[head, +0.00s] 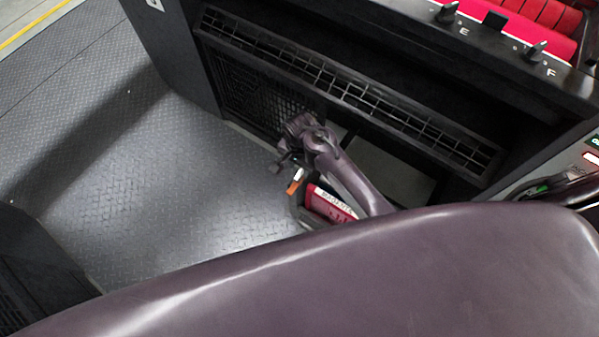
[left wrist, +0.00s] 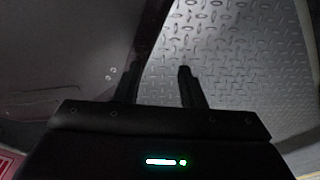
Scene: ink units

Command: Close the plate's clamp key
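Two small metal key-like knobs stand on the dark ledge of the ink unit at top right of the head view. One knob (head: 447,12) is by the letter E, the other (head: 537,48) by the letter F. I cannot tell whether either is the plate's clamp key.
Red ribbed parts (head: 540,15) lie behind the ledge. The dark slatted grille (head: 350,90) fronts the unit. The metal floor (head: 160,170) to the left is clear.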

